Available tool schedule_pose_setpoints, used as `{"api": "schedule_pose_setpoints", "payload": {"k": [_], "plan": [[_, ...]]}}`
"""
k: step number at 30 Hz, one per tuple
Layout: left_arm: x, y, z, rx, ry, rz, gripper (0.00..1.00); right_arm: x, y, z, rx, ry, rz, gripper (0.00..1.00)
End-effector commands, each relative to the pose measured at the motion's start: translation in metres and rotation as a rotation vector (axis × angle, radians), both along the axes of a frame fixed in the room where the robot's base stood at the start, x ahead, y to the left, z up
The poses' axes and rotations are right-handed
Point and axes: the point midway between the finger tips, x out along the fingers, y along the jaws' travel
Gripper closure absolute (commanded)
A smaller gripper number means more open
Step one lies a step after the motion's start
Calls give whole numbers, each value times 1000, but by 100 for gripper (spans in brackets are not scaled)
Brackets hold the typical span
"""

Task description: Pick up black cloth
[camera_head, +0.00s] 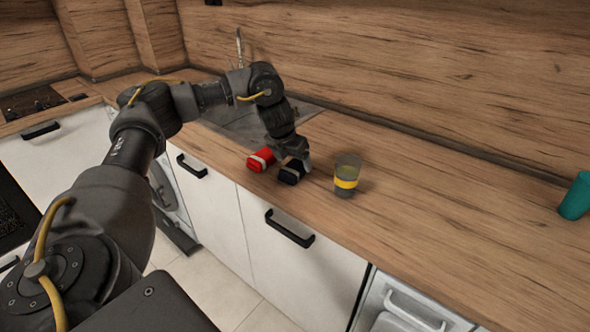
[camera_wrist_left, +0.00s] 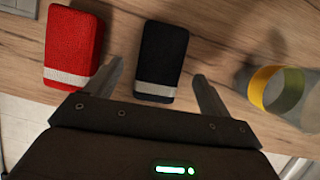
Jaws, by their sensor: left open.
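The black cloth (camera_head: 291,172) is a folded block with a pale band, lying near the front edge of the wooden counter. In the left wrist view the black cloth (camera_wrist_left: 162,58) lies beyond and partly between the fingertips. My left gripper (camera_head: 294,157) is open and empty, low over the counter at the black cloth. In the left wrist view my left gripper (camera_wrist_left: 158,80) has one finger on each side of the cloth's near end. I cannot tell whether the fingers touch it. My right gripper is not in view.
A red folded cloth (camera_head: 261,159) with a pale band lies just left of the black one. A glass with a yellow band (camera_head: 347,176) stands close on the right. A teal cup (camera_head: 576,196) stands far right. The counter between glass and cup is clear.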

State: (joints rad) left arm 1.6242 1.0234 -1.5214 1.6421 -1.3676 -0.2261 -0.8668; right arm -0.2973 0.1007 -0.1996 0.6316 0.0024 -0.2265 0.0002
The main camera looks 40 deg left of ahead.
Motion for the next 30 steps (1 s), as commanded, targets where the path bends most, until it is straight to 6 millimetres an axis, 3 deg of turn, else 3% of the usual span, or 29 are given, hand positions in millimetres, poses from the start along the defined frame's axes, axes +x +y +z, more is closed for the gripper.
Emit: {"api": "schedule_pose_setpoints", "payload": {"k": [6, 13, 28, 30], "plan": [[11, 2, -26, -1, 2, 2, 18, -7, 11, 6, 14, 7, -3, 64], [13, 2, -30, 0, 0, 0, 18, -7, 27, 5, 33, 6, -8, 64], [13, 2, -34, 0, 1, 1, 18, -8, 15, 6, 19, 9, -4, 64], [13, 2, -33, 0, 0, 1, 27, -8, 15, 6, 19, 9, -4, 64]]}}
